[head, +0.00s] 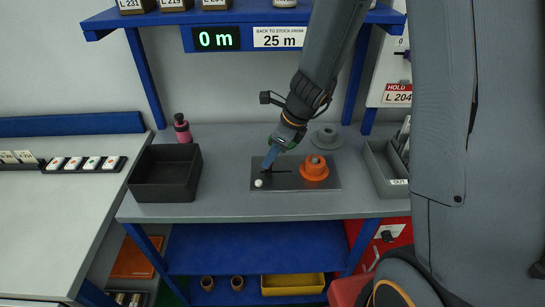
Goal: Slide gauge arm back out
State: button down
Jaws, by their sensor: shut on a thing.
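My gripper (270,160) reaches down to a dark plate (318,184) on the grey bench. It is shut at the dark gauge arm (282,171), a thin bar lying across the plate; the fingers hide most of the held part. A white knob (258,183) sits on the plate just in front of my gripper. An orange spool hub (313,168) stands on the right half of the plate, apart from my gripper.
A black open bin (165,195) stands on the left of the bench, with a pink bottle (182,128) behind it. A grey round flange (326,139) lies behind the plate. A grey tray marked OUT (385,180) is at right. The bench front is clear.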

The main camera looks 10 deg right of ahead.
jog(key=shift+a, duration=0.15)
jog(key=c, duration=1.5)
grip_release()
jog(key=shift+a, duration=0.2)
jog(key=shift+d, duration=0.15)
jog(key=shift+d+r, duration=0.2)
jog(key=shift+r, duration=0.3)
jog(key=v, duration=0.6)
jog(key=shift+s+d+r, duration=0.1)
jog(key=shift+s+r, duration=0.05)
jog(key=shift+r, duration=0.2)
